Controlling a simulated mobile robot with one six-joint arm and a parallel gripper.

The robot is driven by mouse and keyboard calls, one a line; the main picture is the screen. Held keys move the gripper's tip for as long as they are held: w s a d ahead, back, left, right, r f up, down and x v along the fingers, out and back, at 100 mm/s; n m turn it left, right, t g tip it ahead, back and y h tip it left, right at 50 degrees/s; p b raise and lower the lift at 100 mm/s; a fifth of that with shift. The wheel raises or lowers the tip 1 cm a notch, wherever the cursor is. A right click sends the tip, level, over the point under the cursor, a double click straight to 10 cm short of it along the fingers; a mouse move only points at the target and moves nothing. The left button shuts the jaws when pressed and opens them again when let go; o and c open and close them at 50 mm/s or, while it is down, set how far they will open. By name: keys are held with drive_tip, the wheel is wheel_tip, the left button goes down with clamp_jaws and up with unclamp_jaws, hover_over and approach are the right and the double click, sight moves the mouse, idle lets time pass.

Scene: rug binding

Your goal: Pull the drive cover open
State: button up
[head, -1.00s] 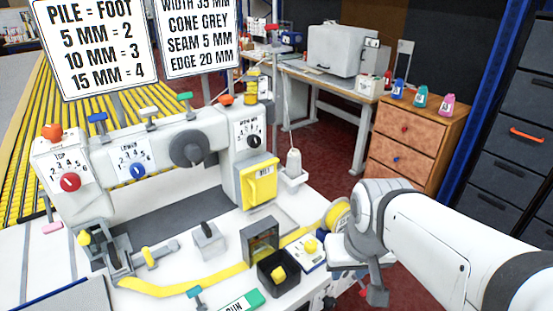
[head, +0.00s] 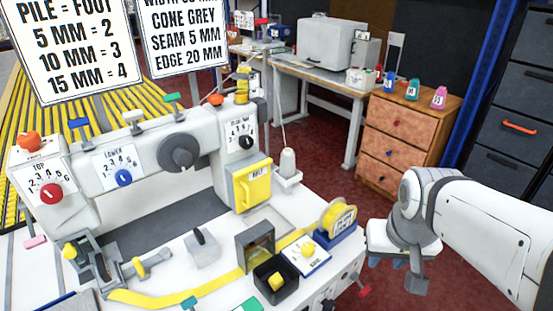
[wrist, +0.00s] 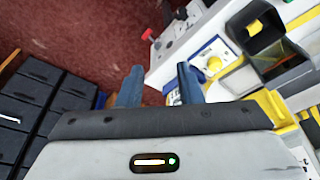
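The drive cover (head: 253,184) is a yellow panel with a label that seems to read "BELT", on the right end of the white machine in the head view. It looks shut, with a grey edge along its left side. My gripper (head: 387,263) is to the right of the machine table, beyond its right edge, pointing down and well apart from the cover. In the wrist view my gripper (wrist: 160,80) shows two blue fingers spread apart with nothing between them. I cannot make out the cover surely in the wrist view.
A yellow tape reel (head: 338,217) on a blue base stands at the table's right edge. A black box (head: 275,278), a grey guide block (head: 255,245) and a thread cone (head: 288,163) stand before and beside the cover. A wooden drawer unit (head: 402,140) stands behind.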

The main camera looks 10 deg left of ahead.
drive_tip(key=w+a+n, duration=0.2)
drive_tip(key=w+a, duration=0.4)
drive_tip(key=w, duration=0.2)
drive_tip(key=n+y+p, duration=0.1)
drive_tip(key=n+y, duration=0.1)
drive_tip(key=n, duration=0.3)
approach(248, 192)
drive_tip(key=d+x, duration=0.1)
drive_tip(key=x, duration=0.4)
drive_tip(key=shift+a+f+t, duration=0.35)
drive_tip(key=shift+a+t, duration=0.05)
drive_tip(key=shift+a, duration=0.1)
drive_tip(key=shift+y, duration=0.3)
drive_tip(key=x, duration=0.7)
drive_tip(key=shift+w+f+p, duration=0.1)
drive_tip(key=shift+p, duration=0.3)
clamp_jaws()
